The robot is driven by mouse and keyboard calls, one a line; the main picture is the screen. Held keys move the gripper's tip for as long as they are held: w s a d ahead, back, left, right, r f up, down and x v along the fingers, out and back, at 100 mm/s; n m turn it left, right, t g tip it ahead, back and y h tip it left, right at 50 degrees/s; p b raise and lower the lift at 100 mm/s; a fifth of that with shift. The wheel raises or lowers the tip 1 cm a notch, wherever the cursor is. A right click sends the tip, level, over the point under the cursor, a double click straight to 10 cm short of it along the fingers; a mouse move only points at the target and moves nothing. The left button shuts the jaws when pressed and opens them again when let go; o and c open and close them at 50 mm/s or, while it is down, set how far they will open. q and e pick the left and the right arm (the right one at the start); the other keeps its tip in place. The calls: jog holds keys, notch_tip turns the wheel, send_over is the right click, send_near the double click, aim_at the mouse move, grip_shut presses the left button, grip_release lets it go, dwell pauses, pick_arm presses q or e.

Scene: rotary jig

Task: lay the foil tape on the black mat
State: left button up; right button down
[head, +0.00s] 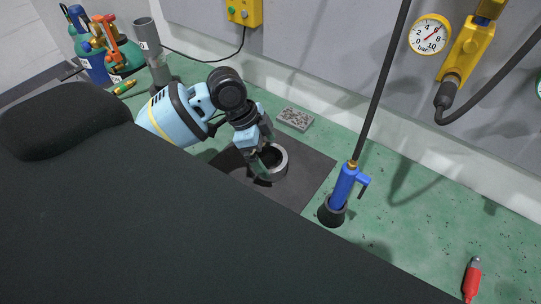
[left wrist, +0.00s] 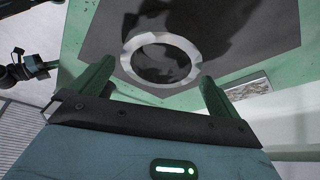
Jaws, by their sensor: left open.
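The foil tape (head: 281,164) is a silver ring lying on the black mat (head: 305,188), near its middle. In the left wrist view the foil tape (left wrist: 186,82) appears flat against the black mat (left wrist: 270,30), which shows through its hole. My left gripper (head: 262,157) is at the left side of the tape in the head view. In the left wrist view its two green fingers (left wrist: 157,70) are spread apart, with the near part of the ring between or just beyond their tips. I cannot tell whether they touch it. My right gripper is not in view.
A grey speckled block (head: 295,118) lies behind the mat. A blue-handled tool (head: 344,186) on a hose stands in a dark holder to the right. A red-handled tool (head: 471,280) lies far right. Gas cylinders (head: 95,65) stand back left. A large dark shape hides the lower left.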

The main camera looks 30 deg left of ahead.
pick_arm(q)
jog(key=v, duration=0.8)
jog(key=shift+r, duration=0.4)
jog(key=shift+a, duration=0.1)
dwell(1.4)
